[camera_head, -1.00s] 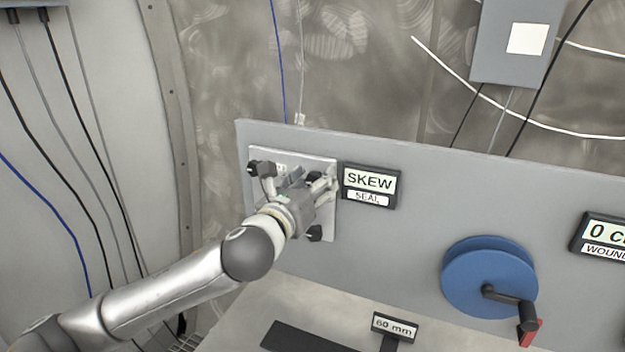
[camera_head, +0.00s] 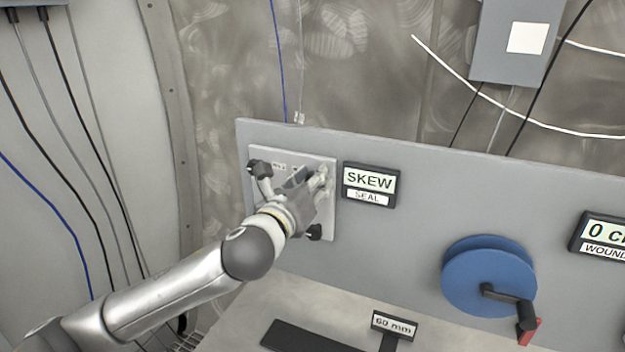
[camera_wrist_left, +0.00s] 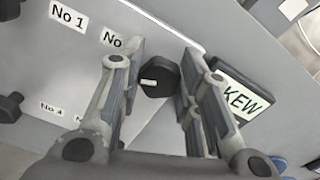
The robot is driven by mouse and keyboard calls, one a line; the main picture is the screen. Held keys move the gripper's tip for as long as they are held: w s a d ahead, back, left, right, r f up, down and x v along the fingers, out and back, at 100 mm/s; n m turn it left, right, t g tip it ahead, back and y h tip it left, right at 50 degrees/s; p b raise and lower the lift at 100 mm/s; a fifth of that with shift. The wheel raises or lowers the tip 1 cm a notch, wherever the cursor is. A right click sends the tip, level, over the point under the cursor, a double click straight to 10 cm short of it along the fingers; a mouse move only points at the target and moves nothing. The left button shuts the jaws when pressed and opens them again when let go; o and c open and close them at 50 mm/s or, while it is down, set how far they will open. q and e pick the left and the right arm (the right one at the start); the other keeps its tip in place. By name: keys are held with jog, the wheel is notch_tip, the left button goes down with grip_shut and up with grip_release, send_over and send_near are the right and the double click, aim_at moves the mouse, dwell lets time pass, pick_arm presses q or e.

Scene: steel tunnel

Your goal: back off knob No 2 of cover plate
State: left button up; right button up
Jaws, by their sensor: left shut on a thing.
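The light grey cover plate (camera_head: 328,215) is on the upright grey panel, left of the SKEW display. Dark knobs show at its upper left (camera_head: 258,166) and lower right (camera_head: 314,232). My left gripper (camera_head: 296,172) is at the plate's upper right. In the left wrist view its two fingers (camera_wrist_left: 158,90) are shut on a black faceted knob (camera_wrist_left: 158,78) near the plate's edge. The label beside this knob is partly hidden by a finger and reads only "No"; by its place next to No 1 it is knob No 2. My right gripper is in neither view.
The SKEW display (camera_head: 369,184) stands close to the right of the gripper. A blue reel (camera_head: 480,275) with a crank is farther right on the panel. A 60 mm sign (camera_head: 394,326) stands on the bench below. Cables hang on the left wall.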

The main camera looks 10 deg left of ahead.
pick_arm(q)
jog(key=n+p, duration=0.1)
jog(key=n, duration=0.6)
jog(key=shift+p, duration=0.35)
jog(key=n+p, duration=0.1)
jog(key=n, duration=0.4)
jog(key=shift+n, duration=0.9)
jog(key=shift+f, duration=0.1)
jog(key=o, duration=1)
jog(key=shift+a, duration=0.1)
jog(key=shift+s, duration=0.15)
